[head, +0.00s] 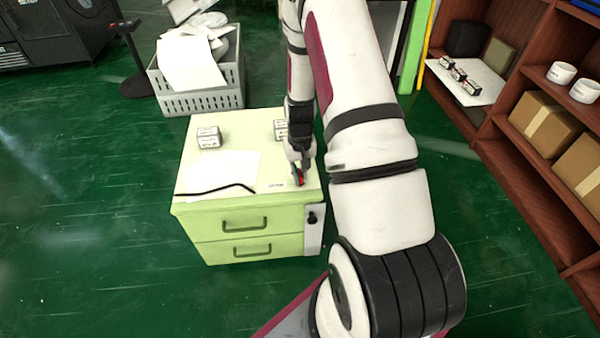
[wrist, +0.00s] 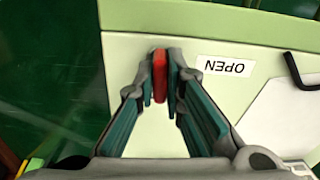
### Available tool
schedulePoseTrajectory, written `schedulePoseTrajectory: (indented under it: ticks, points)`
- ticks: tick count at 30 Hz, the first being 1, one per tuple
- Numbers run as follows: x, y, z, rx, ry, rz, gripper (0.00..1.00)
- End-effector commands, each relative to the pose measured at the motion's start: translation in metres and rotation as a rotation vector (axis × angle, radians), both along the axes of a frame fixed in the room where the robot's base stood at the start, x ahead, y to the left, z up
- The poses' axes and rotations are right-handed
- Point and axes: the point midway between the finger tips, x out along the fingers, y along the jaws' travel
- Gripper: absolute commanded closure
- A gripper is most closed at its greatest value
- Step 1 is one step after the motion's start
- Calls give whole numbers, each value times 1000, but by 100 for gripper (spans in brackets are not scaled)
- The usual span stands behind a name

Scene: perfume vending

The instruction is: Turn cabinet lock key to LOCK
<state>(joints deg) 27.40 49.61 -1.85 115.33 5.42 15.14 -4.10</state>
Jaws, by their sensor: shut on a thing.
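The pale green two-drawer cabinet (head: 200,215) stands in the middle of the head view. My gripper (head: 299,181) is over the front right corner of its top. The gripper is shut on a narrow red piece, which looks like the key's grip (wrist: 160,75). It shows edge-on between the fingertips (wrist: 160,83) in the wrist view. A white OPEN label (wrist: 226,66) lies beside it, upside down there. No LOCK label is visible. The fingers hide the base of the red piece. A black fitting (head: 312,217) sits on a grey strip on the cabinet's front.
On the cabinet top are small boxes (head: 208,137), a white sheet (head: 225,166) and a black bent bar (head: 222,192). A grey crate (head: 203,101) with papers stands behind. Wooden shelves (head: 500,140) stand at the right. The green floor at left is clear.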

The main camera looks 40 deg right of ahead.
Motion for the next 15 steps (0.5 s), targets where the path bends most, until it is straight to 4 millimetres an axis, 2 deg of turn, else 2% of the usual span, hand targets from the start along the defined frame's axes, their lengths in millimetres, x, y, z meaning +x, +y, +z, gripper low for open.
schedulePoseTrajectory:
  ticks: [15]
  points:
    - [0,0,0,-1,-1,-93,100]
